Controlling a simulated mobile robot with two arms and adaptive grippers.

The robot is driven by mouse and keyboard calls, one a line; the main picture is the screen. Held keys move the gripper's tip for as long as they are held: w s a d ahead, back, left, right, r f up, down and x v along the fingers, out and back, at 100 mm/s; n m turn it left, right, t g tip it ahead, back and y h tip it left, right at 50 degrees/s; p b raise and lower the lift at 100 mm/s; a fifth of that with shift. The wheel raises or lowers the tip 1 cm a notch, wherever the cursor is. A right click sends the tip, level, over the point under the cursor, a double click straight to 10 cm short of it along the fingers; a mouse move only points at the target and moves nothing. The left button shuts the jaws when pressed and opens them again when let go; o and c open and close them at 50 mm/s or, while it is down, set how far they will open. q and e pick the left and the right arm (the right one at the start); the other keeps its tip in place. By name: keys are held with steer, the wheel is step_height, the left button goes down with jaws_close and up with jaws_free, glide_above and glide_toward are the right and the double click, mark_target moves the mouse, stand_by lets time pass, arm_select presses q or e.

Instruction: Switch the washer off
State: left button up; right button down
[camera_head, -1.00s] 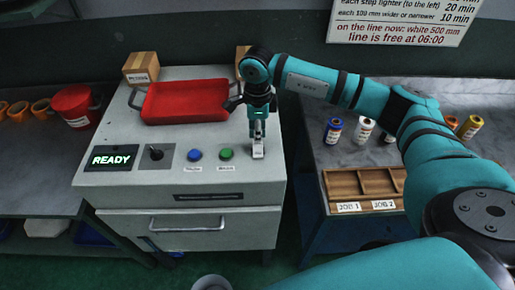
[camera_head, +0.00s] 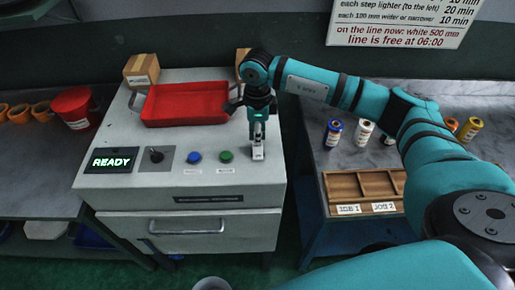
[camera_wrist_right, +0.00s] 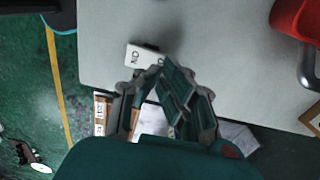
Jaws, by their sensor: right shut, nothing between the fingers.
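The washer (camera_head: 110,195) is a grey cabinet with a lit READY display (camera_head: 110,160), a black knob (camera_head: 156,155), a blue button (camera_head: 194,157) and a green button (camera_head: 226,156) on its top. A small pale switch plate (camera_head: 258,155) lies near the right edge of the top. It also shows in the right wrist view (camera_wrist_right: 143,55), with the letters ON readable. My right gripper (camera_head: 257,138) is shut and empty, pointing down at the plate. Its fingers hide part of the switch, so I cannot tell its position or whether they touch it. My left gripper is not in view.
A red tray (camera_head: 186,104) sits on the washer top behind the buttons. A red bucket (camera_head: 75,107) stands on the left bench. On the right table are several rolls (camera_head: 333,132) and a wooden JOB tray (camera_head: 329,189).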

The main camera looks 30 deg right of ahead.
mark_target(257, 145)
steer(key=shift+f+b, duration=1.05)
steer(key=shift+f, duration=0.15)
stand_by(0.7)
steer(key=shift+r+p, duration=1.75)
steer(key=shift+r, duration=1.8)
